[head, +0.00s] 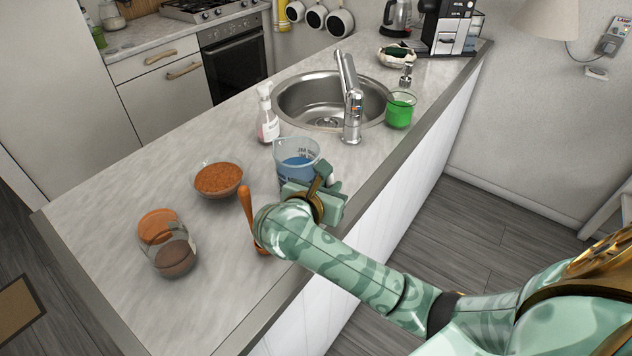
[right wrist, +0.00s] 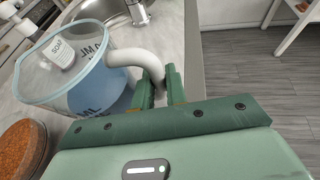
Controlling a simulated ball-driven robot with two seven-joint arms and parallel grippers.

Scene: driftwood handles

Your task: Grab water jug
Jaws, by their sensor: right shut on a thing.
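The water jug (head: 295,161) is a clear measuring jug with blue liquid inside and dark print on its side. It stands upright on the grey counter, between the sink and the bowl of brown grains. In the right wrist view the jug (right wrist: 88,75) shows at the left, with its white handle reaching toward my fingers. My right gripper (right wrist: 160,88) is shut on the jug's handle. In the head view my right gripper (head: 318,190) is at the jug's near right side and hides part of its lower body. My left gripper is not in view.
A soap bottle (head: 267,118) stands behind the jug. The sink (head: 300,98) and faucet (head: 350,105) lie beyond. A bowl of brown grains (head: 218,181), a wooden-lidded jar (head: 168,245) and a wooden utensil (head: 247,205) are near.

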